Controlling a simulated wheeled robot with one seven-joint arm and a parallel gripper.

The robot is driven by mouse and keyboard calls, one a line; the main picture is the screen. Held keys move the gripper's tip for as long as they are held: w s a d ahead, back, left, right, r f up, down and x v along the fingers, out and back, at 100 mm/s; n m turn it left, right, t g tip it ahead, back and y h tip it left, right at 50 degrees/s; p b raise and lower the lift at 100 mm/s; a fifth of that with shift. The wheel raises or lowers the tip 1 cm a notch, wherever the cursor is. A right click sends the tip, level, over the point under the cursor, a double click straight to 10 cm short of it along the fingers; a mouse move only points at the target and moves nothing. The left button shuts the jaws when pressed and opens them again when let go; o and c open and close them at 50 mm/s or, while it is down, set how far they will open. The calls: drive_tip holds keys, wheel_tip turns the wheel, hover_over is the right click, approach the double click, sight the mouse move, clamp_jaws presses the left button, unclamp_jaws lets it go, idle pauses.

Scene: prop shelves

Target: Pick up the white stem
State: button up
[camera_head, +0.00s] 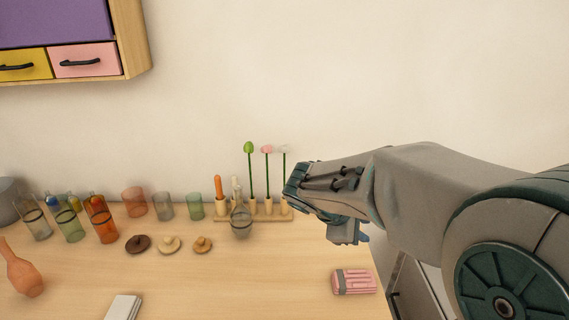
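The white stem (284,151), a thin green stalk with a pale head, stands upright at the right end of a wooden rack (268,219). A pink-headed stem (267,150) and a green-headed stem (249,148) stand to its left in the same rack. My gripper (297,187) is just right of the white stem in the picture, at the rack's right end. It covers part of that area. Its fingers are not clear, so I cannot tell whether it is open or touches the stem.
A clear flask (241,221) stands before the rack, near an orange-topped item (218,187). Several coloured glasses (69,224) are at the left. Three round lids (169,244) lie in front. A pink ribbed block (353,281) is near the right edge. The front middle is clear.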

drive_tip(key=w+a+n+t+h+b, duration=0.1)
drive_tip(key=w+a+n+t+b, duration=0.1)
drive_tip(key=w+a+n+t, duration=0.6)
drive_tip(key=w+a+n+t+b, duration=0.1)
drive_tip(key=w+a+n+t, duration=0.3)
drive_tip(key=w+a+n, duration=0.75)
drive_tip(key=w+d+m+p, duration=0.2)
drive_tip(key=w+d+m, duration=0.1)
drive_tip(key=w, duration=0.6)
drive_tip(key=shift+w+d, duration=0.2)
drive_tip(key=shift+d, duration=0.05)
clamp_jaws()
